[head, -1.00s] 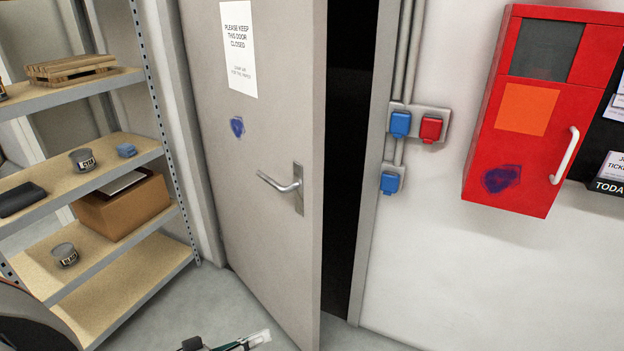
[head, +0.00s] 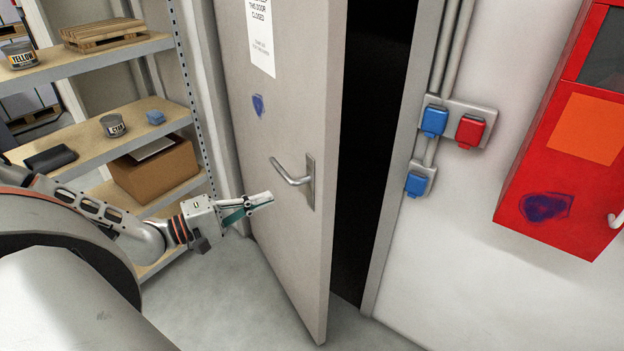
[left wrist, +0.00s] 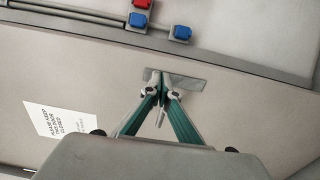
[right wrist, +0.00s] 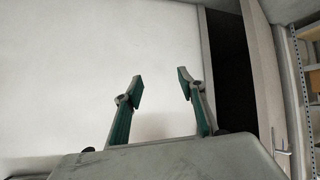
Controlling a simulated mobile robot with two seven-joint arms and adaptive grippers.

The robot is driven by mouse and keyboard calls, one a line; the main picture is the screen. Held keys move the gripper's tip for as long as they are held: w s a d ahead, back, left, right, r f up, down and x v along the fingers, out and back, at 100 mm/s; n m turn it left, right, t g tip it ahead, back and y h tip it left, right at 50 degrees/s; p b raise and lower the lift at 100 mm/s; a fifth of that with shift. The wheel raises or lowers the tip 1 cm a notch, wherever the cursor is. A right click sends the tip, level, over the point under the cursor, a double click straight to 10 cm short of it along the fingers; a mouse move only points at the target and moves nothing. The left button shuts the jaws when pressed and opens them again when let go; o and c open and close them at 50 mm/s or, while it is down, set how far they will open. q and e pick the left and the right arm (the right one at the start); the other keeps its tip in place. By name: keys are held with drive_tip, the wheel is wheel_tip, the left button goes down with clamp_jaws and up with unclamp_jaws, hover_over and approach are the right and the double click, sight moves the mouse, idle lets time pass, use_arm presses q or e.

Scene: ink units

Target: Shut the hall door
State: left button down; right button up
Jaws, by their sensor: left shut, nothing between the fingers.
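The hall door (head: 245,130) is a pale grey leaf with a paper notice and a blue smudge. It stands ajar, with a dark gap between its free edge and the frame on the right. Its lever handle (head: 290,177) is silver. My left gripper (head: 268,198) is shut and empty, in front of the door just below and left of the handle. In the left wrist view its closed fingertips (left wrist: 166,78) overlap the handle plate; I cannot tell whether they touch. My right gripper (right wrist: 156,85) is open and empty, facing the white wall, with the dark doorway to its right.
A metal shelf (head: 100,134) with tins, a cardboard box (head: 155,172) and a small pallet (head: 103,36) stands left of the door. A red cabinet (head: 570,130) and blue and red sockets (head: 470,130) are on the right wall. The floor before the door is clear.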

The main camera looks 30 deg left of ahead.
use_arm(q)
drive_tip(key=b, duration=0.3)
approach(321, 177)
drive_tip(key=shift+x, duration=2.7)
drive_tip(key=shift+w+d, duration=0.45)
drive_tip(key=shift+w, duration=0.15)
use_arm(e)
drive_tip(key=shift+w+a+f+y, duration=0.45)
drive_tip(key=shift+w+a, duration=0.15)
drive_tip(key=shift+a, duration=0.2)
drive_tip(key=shift+r+t, duration=0.15)
drive_tip(key=shift+t, duration=0.15)
